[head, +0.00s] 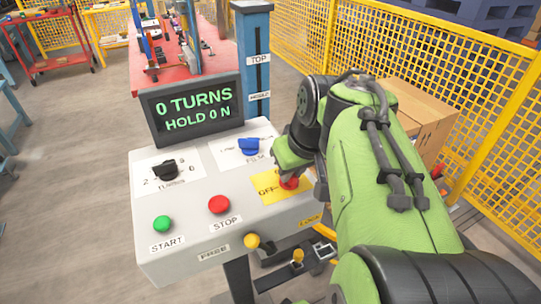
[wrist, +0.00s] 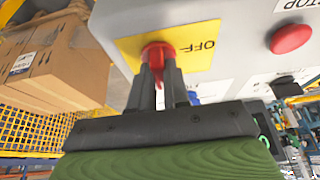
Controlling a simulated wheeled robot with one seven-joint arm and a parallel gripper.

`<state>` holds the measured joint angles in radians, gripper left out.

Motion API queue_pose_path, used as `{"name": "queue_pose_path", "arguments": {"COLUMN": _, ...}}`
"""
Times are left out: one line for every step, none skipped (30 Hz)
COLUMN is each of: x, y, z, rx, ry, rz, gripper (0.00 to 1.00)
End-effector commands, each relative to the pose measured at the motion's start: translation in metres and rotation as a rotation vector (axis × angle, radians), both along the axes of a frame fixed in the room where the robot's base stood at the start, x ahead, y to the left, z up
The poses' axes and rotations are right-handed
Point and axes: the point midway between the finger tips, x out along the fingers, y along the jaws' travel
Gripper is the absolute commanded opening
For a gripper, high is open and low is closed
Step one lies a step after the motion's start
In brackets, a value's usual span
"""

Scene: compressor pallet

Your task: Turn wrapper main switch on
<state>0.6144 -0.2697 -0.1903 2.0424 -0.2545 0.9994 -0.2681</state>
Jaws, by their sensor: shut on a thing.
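The wrapper main switch is a red knob (head: 289,183) on a yellow plate (head: 266,190) marked OFF, at the right end of the grey control panel (head: 190,252). In the wrist view the red knob (wrist: 160,52) sits between the two dark fingers of my gripper (wrist: 161,75), which is shut on it. The yellow plate shows around it with the word OFF to its right. In the head view my arm covers the plate's right part. The display (head: 195,110) reads "0 TURNS, HOLD 0 N".
The panel also has a black selector (head: 165,170), a blue selector (head: 249,147), a green START button (head: 162,223) and a red STOP button (head: 219,204). A yellow knob (head: 251,241) juts from the front. Cardboard boxes (head: 418,112) and yellow fencing (head: 440,50) stand right.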

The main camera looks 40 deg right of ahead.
Motion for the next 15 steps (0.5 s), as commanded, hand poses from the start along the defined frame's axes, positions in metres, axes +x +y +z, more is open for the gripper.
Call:
{"name": "queue_pose_path", "arguments": {"x": -0.0020, "y": 0.0012, "z": -0.0046, "rx": 0.012, "ry": 0.014, "rz": -0.004, "gripper": 0.00}}
{"name": "queue_pose_path", "arguments": {"x": -0.0020, "y": 0.0012, "z": -0.0046, "rx": 0.012, "ry": 0.014, "rz": -0.005, "gripper": 0.00}}
{"name": "queue_pose_path", "arguments": {"x": -0.0020, "y": 0.0012, "z": -0.0046, "rx": 0.012, "ry": 0.014, "rz": -0.005, "gripper": 0.00}}
{"name": "queue_pose_path", "arguments": {"x": -0.0021, "y": 0.0013, "z": -0.0046, "rx": 0.012, "ry": 0.014, "rz": -0.005, "gripper": 0.00}}
{"name": "queue_pose_path", "arguments": {"x": -0.0022, "y": 0.0012, "z": -0.0046, "rx": 0.012, "ry": 0.014, "rz": -0.005, "gripper": 0.00}}
{"name": "queue_pose_path", "arguments": {"x": -0.0022, "y": 0.0012, "z": -0.0046, "rx": 0.012, "ry": 0.014, "rz": -0.005, "gripper": 0.00}}
{"name": "queue_pose_path", "arguments": {"x": -0.0022, "y": 0.0012, "z": -0.0046, "rx": 0.012, "ry": 0.014, "rz": -0.005, "gripper": 0.00}}
{"name": "queue_pose_path", "arguments": {"x": -0.0022, "y": 0.0012, "z": -0.0046, "rx": 0.012, "ry": 0.014, "rz": -0.005, "gripper": 0.00}}
{"name": "queue_pose_path", "arguments": {"x": -0.0022, "y": 0.0012, "z": -0.0046, "rx": 0.012, "ry": 0.014, "rz": -0.005, "gripper": 0.22}}
{"name": "queue_pose_path", "arguments": {"x": -0.0022, "y": 0.0011, "z": -0.0046, "rx": 0.012, "ry": 0.014, "rz": -0.005, "gripper": 0.27}}
{"name": "queue_pose_path", "arguments": {"x": -0.0022, "y": 0.0011, "z": -0.0046, "rx": 0.012, "ry": 0.014, "rz": -0.005, "gripper": 0.31}}
{"name": "queue_pose_path", "arguments": {"x": -0.0021, "y": 0.0009, "z": -0.0044, "rx": 0.012, "ry": 0.013, "rz": -0.005, "gripper": 0.37}}
{"name": "queue_pose_path", "arguments": {"x": -0.0020, "y": 0.0009, "z": -0.0042, "rx": 0.010, "ry": 0.013, "rz": -0.004, "gripper": 0.41}}
{"name": "queue_pose_path", "arguments": {"x": -0.0018, "y": 0.0008, "z": -0.0039, "rx": 0.010, "ry": 0.012, "rz": -0.004, "gripper": 0.41}}
{"name": "queue_pose_path", "arguments": {"x": -0.0017, "y": 0.0007, "z": -0.0035, "rx": 0.010, "ry": 0.011, "rz": -0.004, "gripper": 0.41}}
